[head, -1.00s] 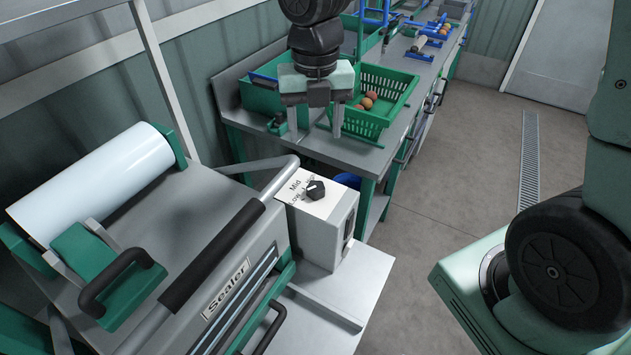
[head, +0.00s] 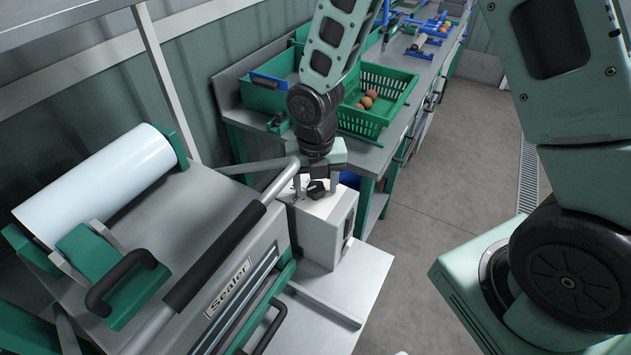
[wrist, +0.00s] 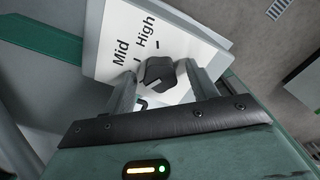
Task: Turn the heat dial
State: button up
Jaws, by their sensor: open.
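The heat dial (head: 316,189) is a small black knob on the white top of a grey control box (head: 320,235) beside the sealer. In the wrist view the dial (wrist: 158,73) shows between my gripper's fingers, with the labels "Mid" and "High" printed on the white plate (wrist: 125,35). My gripper (head: 316,187) points down over the box with its fingers apart, one on each side of the dial. I cannot tell whether either finger touches it. The "Low" end of the scale is hidden.
The sealer (head: 228,285), with a white film roll (head: 100,185) and a long bar handle, stands left of the box. Behind is a bench with a green basket (head: 385,85) holding several tomatoes. Open floor (head: 440,190) lies to the right.

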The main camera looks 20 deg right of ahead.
jog(key=c, duration=1)
